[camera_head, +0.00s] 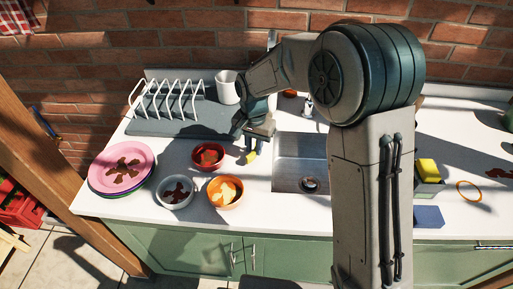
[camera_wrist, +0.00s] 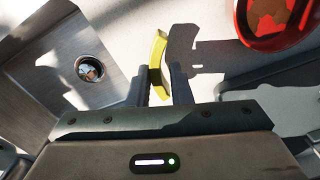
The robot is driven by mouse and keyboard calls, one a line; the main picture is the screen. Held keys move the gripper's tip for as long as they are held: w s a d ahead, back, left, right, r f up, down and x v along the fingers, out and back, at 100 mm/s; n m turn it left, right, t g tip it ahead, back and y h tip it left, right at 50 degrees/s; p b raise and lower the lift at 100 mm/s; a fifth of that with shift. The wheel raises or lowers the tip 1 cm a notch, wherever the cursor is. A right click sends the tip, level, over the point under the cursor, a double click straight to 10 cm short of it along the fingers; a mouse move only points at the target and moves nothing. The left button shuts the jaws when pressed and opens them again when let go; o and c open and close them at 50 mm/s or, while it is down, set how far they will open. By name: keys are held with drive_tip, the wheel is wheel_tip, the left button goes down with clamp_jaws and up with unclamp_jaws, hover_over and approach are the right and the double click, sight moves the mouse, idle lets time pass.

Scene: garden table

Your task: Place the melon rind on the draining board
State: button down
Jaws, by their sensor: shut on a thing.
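My gripper (camera_wrist: 160,88) is shut on the melon rind (camera_wrist: 158,50), a curved yellow-green piece, in the wrist view. In the head view the melon rind (camera_head: 251,157) hangs below my gripper (camera_head: 250,145), between the bowls and the sink. Its shadow falls on the white counter beside it, so it looks held above the surface. The draining board (camera_head: 172,122) is a dark grey slab at the back left, left of my gripper. A white dish rack (camera_head: 170,98) and a white mug (camera_head: 228,87) stand on it. The front part of the board is bare.
A red bowl (camera_head: 208,157), an orange bowl (camera_head: 226,192) and a white bowl (camera_head: 175,192) with scraps stand left of my gripper. Stacked plates, pink on top (camera_head: 101,174), sit farther left. The sink (camera_head: 296,165) is to the right. A yellow sponge (camera_head: 428,170) lies farther right.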

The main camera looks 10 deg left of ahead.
sight(254, 148)
drive_tip(key=shift+f, duration=0.85)
drive_tip(key=shift+f, duration=0.2)
drive_tip(key=c, duration=1.3)
unclamp_jaws()
drive_tip(key=shift+r, duration=0.15)
wheel_tip(254, 148, up, 12)
drive_tip(key=shift+b, duration=0.35)
drive_tip(key=s+d+r+n+t, duration=0.1)
drive_tip(key=s+d+r, duration=0.1)
drive_tip(key=s+d, duration=0.3)
drive_tip(key=s+d+r, duration=0.2)
drive_tip(key=d, duration=0.5)
drive_tip(key=s+d+f+n+t, duration=0.2)
drive_tip(key=s+d, duration=0.9)
drive_tip(key=s, duration=0.2)
drive_tip(key=shift+s+d+f, duration=0.15)
drive_tip(key=shift+s+f, duration=0.15)
drive_tip(key=shift+s, duration=0.05)
